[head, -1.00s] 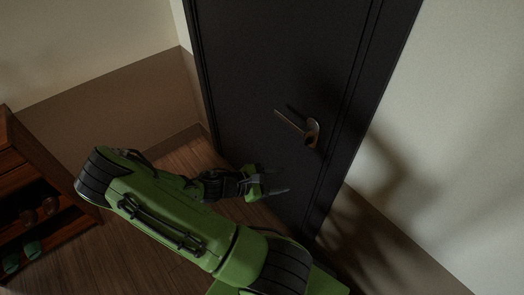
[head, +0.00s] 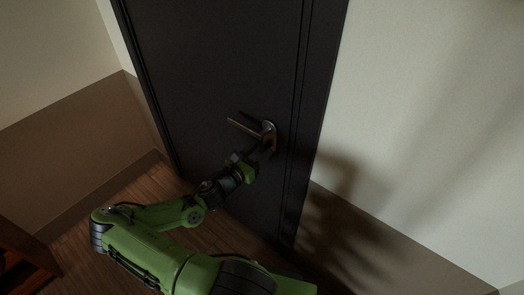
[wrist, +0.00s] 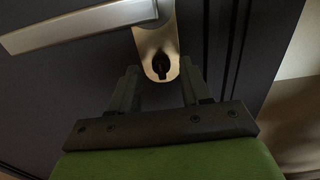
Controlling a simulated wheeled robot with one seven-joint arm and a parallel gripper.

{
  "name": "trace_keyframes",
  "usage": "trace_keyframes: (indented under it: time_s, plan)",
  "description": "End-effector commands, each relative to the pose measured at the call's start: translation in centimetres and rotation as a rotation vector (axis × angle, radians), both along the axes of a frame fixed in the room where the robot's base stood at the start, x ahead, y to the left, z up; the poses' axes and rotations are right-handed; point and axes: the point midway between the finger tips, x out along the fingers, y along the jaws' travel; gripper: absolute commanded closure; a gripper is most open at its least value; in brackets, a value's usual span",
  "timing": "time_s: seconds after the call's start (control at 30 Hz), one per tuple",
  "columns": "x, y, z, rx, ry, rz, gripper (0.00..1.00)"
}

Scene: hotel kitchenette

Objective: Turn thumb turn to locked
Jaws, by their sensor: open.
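The thumb turn (wrist: 160,67) is a small dark knob low on a brass-coloured plate (wrist: 152,42) on the dark door. It looks roughly upright in the wrist view. The lever handle (wrist: 75,25) sticks out to the left above it, and also shows in the head view (head: 245,128). My gripper (wrist: 158,78) is open, with one finger on each side below the thumb turn. I cannot tell whether the fingers reach as far as the knob. In the head view my gripper (head: 262,153) is just below the handle and hides the thumb turn.
The dark door (head: 210,60) stands closed in its frame. A pale wall (head: 410,100) is close on its right. A wooden shelf unit (head: 22,262) is at the lower left. The wooden floor (head: 125,207) in front of the door is clear apart from my arm.

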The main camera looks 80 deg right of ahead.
Motion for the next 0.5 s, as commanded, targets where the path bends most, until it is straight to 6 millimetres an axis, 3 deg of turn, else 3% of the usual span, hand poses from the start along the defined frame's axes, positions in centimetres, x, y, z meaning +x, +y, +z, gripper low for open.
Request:
trace_keyframes:
  time_s: [0.13, 0.37, 0.5]
  plan:
    - [-0.61, -1.36, -0.05, 0.0, -0.001, 0.0, 0.53]
    - [-0.65, -1.53, 0.04, 0.0, 0.0, 0.001, 0.53]
    - [-0.64, -1.51, 0.03, 0.0, 0.0, 0.0, 0.69]
